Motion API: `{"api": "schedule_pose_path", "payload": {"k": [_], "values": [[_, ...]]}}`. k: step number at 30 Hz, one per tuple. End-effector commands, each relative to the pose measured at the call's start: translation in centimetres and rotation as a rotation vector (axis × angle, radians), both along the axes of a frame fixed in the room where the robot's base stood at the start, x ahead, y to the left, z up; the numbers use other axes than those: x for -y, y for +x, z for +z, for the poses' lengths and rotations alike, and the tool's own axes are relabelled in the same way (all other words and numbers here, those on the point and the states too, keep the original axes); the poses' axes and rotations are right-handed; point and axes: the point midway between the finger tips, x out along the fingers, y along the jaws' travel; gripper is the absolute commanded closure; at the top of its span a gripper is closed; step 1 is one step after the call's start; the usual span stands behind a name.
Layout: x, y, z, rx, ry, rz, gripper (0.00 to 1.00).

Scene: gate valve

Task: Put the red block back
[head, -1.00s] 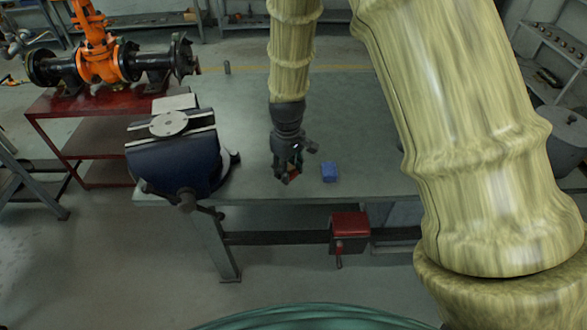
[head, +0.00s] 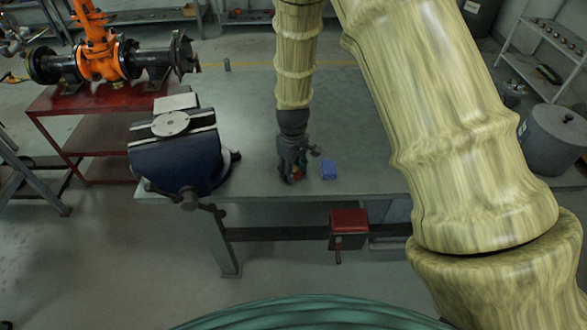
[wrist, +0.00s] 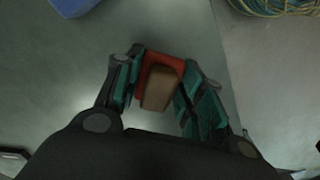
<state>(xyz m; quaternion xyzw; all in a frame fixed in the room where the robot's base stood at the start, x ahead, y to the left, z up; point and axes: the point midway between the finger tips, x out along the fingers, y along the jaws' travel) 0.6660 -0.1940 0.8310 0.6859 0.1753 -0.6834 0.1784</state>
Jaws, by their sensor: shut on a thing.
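The red block (wrist: 158,68) sits between the two fingers of my gripper (wrist: 158,90) in the wrist view. One face of it looks brownish. My gripper is shut on it. In the head view my gripper (head: 293,178) points down at the front part of the grey table (head: 340,120), and only a small reddish bit of the block shows between the fingers. I cannot tell whether the block touches the table top.
A large blue vise (head: 178,160) stands at the left. A red box (head: 349,222) hangs under the table's front edge.

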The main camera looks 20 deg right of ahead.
Motion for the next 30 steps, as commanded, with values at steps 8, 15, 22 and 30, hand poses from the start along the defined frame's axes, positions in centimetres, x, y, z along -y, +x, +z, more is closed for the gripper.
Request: {"api": "schedule_pose_path", "payload": {"k": [8, 15, 22, 30], "values": [[0.0, 0.0, -0.3, 0.0, 0.0, 0.0, 0.43], [0.0, 0.0, -0.3, 0.0, 0.0, 0.0, 0.4], [0.0, 0.1, 0.3, 0.002, 0.0, 0.0, 0.4], [0.0, 0.1, 3.1, 0.004, 0.0, 0.0, 0.4]]}}
